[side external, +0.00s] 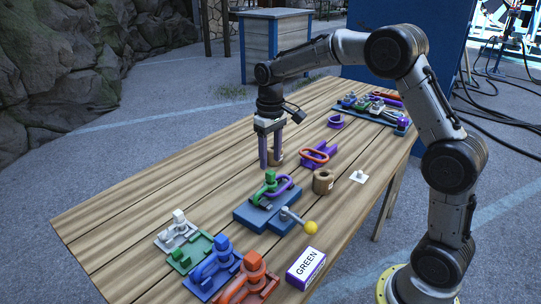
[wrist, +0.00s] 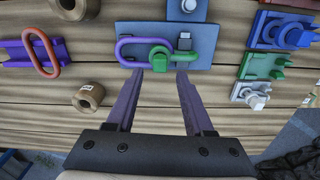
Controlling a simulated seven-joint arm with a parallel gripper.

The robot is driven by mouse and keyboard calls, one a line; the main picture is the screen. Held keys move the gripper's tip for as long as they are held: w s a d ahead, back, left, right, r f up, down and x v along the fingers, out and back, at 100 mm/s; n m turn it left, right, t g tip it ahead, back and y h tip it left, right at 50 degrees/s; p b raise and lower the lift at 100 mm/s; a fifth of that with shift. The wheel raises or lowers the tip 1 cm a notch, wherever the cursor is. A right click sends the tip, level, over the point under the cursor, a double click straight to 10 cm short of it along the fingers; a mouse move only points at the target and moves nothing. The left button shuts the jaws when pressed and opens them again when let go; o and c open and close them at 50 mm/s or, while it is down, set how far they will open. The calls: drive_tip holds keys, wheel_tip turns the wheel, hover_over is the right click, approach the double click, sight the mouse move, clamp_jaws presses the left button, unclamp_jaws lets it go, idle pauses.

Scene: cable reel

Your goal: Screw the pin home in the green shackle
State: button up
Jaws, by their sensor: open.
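The green shackle (side external: 270,179) sits on a blue base plate (side external: 245,214). In the wrist view the green shackle (wrist: 160,56) shows as a rounded green part with a short green bar to its right. A purple link (wrist: 127,43) loops beside it. A small grey block (wrist: 185,40) stands on the plate; I cannot tell whether it belongs to the pin. My gripper (side external: 271,165) points down behind the shackle in the side view, fingers apart and empty. In the wrist view my gripper (wrist: 158,73) has its tips just below the shackle, apparently not touching it.
A yellow-knobbed lever (side external: 310,228) stands beside the plate. Brown hollow cylinders (side external: 323,182) and a red ring on a purple holder (side external: 316,155) are nearby. A "GREEN" box (side external: 306,268) lies at the front edge.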

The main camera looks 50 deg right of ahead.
sight(270, 172)
drive_tip(key=shift+n, duration=0.4)
drive_tip(key=shift+f, duration=2.35)
clamp_jaws()
